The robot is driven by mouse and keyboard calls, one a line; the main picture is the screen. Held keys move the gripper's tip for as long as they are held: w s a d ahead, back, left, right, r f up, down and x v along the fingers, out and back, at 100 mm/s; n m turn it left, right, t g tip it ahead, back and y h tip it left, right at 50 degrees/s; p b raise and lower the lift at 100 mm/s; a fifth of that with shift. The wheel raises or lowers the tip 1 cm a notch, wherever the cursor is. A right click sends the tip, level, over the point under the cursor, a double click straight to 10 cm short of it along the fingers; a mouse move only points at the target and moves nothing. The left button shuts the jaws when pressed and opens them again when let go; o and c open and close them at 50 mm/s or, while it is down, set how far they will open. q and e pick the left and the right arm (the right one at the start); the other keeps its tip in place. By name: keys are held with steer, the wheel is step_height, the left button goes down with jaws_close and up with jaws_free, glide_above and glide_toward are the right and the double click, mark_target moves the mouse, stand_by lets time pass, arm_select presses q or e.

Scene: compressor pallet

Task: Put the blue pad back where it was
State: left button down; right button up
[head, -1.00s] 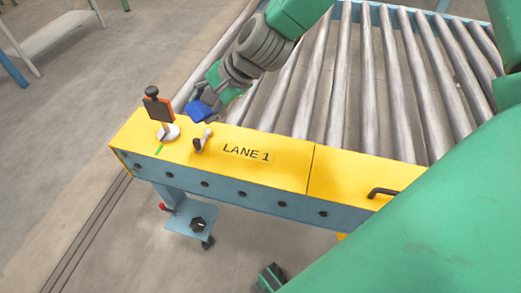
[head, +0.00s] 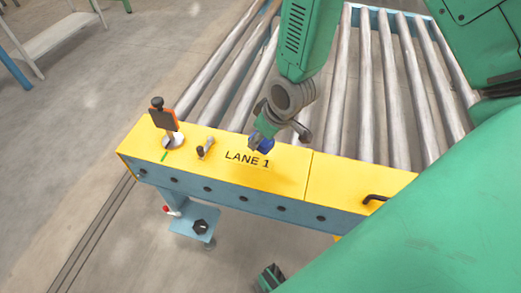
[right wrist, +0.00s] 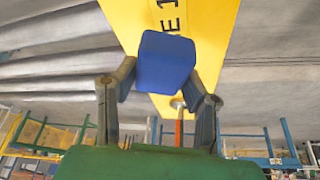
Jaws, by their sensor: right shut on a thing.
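The blue pad (head: 266,146) is held by my right gripper (head: 258,140) at the roller side of the yellow beam (head: 290,178), near the "LANE 1" lettering. In the right wrist view the blue pad (right wrist: 165,62) sits between the two fingers of the right gripper (right wrist: 162,84), with the yellow beam (right wrist: 215,30) behind it. I cannot tell whether the pad touches the beam. My left gripper is not in view.
An orange and black plate on a white-based post (head: 165,121) stands at the beam's left end, near a green mark (head: 164,156). A small lever (head: 205,149) is beside it. A black handle (head: 375,199) is at the right. Metal rollers (head: 345,85) lie behind the beam.

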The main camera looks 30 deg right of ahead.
steer(key=b, duration=0.1)
glide_above(257, 160)
steer(key=f, duration=0.2)
steer(key=s+f, duration=0.1)
steer(key=f, duration=0.1)
steer(key=shift+d+f, duration=0.15)
steer(key=shift+f, duration=0.1)
step_height(257, 160, down, 3)
steer(key=shift+f+b, duration=0.15)
steer(key=shift+b, duration=0.7)
steer(key=shift+c, duration=0.4)
steer(key=o, duration=1.1)
steer(key=p+v, duration=0.4)
steer(key=v, duration=0.8)
steer(key=shift+w, duration=0.1)
